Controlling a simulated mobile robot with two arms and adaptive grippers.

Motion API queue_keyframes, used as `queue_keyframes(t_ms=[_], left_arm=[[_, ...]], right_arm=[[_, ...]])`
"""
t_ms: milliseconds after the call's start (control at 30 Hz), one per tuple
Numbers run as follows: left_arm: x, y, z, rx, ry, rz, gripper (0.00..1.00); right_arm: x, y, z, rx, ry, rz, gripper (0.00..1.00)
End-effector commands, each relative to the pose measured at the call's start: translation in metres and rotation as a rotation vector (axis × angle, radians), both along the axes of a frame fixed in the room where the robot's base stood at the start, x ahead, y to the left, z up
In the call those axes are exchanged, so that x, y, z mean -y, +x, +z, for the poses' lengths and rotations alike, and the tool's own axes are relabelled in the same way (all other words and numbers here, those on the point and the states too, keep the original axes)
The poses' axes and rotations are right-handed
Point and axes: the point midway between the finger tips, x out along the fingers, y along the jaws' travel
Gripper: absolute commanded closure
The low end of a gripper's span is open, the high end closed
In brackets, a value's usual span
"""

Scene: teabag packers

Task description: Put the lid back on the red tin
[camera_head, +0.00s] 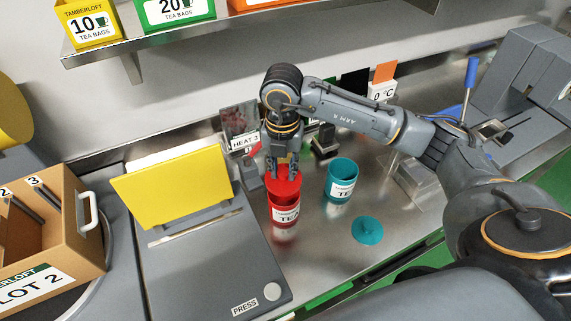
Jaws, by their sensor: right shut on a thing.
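The red tin (285,211) stands upright on the steel counter, with a white label on its front. My right gripper (282,168) points down over the tin and is shut on the red lid (284,184). The lid is at the top of the tin. I cannot tell whether it rests on the rim or hangs just above it. The tin's mouth is hidden. My left gripper is not in view.
An open teal tin (341,181) stands right of the red tin, and its teal lid (368,230) lies flat in front. A grey press with a yellow flap (172,187) is on the left. A shelf (200,34) with tea boxes runs above. Clear counter lies between the red tin and teal lid.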

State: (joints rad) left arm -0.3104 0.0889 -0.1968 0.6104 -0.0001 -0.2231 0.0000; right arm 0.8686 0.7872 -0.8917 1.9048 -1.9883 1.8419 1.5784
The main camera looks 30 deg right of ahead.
Motion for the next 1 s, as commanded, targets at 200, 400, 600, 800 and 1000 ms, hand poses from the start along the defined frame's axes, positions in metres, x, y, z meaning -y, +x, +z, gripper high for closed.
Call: queue_keyframes(t_ms=[200, 400, 600, 800, 1000], left_arm=[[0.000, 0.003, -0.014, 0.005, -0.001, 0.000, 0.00], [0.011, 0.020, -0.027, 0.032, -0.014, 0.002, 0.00], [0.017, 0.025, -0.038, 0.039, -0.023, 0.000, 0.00], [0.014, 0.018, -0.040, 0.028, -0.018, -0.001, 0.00], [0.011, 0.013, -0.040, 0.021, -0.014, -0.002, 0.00]], right_arm=[[0.000, 0.000, -0.021, -0.001, 0.000, 0.000, 0.96], [0.000, 0.000, -0.042, -0.001, -0.001, 0.001, 0.96], [0.000, 0.000, -0.056, 0.000, 0.000, 0.000, 0.96], [0.000, 0.000, -0.057, 0.000, 0.000, 0.000, 0.96], [0.000, 0.000, -0.057, 0.000, 0.000, 0.000, 0.96]])
